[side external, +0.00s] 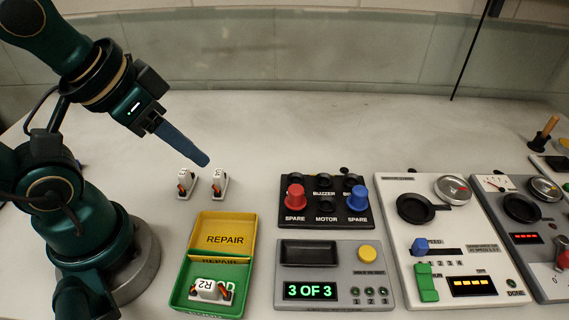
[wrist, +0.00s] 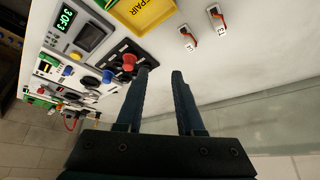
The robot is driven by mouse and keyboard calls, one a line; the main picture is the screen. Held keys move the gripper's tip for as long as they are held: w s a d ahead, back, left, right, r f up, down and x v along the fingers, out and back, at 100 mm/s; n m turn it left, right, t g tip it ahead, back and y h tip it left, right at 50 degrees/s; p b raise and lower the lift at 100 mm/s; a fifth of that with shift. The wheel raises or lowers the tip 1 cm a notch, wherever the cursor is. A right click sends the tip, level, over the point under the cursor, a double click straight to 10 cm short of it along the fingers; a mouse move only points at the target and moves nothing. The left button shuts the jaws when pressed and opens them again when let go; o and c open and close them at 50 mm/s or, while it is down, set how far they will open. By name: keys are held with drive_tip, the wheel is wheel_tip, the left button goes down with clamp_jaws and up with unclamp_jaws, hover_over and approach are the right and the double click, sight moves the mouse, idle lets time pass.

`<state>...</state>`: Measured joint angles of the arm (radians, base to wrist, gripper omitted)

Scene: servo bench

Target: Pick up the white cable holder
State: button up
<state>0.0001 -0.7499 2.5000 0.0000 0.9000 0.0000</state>
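Two small white holders with orange-red parts stand on the bench, a left one (side external: 186,184) and a right one (side external: 219,185). Both show at the top of the wrist view, one nearer the middle (wrist: 188,40) and one further right (wrist: 217,20). A similar white piece marked R2 (side external: 209,290) lies in the green part of the tray. I cannot tell which one is the cable holder. My gripper (side external: 204,160) is above and behind the two standing pieces, apart from them. In the wrist view its fingers (wrist: 162,75) are spread with nothing between them.
The yellow and green tray (side external: 247,262) is in front of the standing pieces. A black panel (side external: 326,218) with red and blue knobs, a grey display box (side external: 335,250) and white instrument panels (side external: 395,240) fill the right. The bench behind is clear.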

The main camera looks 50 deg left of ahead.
drive_tip(key=o, duration=0.5)
drive_tip(key=m+g+y, duration=0.1)
drive_tip(key=m+g, duration=0.5)
drive_tip(key=m, duration=0.4)
hover_over(183, 172)
drive_tip(key=w, duration=0.1)
drive_tip(key=f, duration=0.5)
drive_tip(key=d+f, duration=0.1)
drive_tip(key=f, duration=0.2)
drive_tip(key=shift+f, duration=0.35)
drive_tip(key=shift+s+a+f+g, duration=0.3)
drive_tip(key=shift+f+g, duration=0.1)
drive_tip(key=shift+f, duration=0.15)
drive_tip(key=shift+s+a+f, duration=0.1)
drive_tip(key=shift+f, duration=1.05)
drive_tip(key=shift+s+a+f, duration=0.1)
drive_tip(key=shift+f, duration=1)
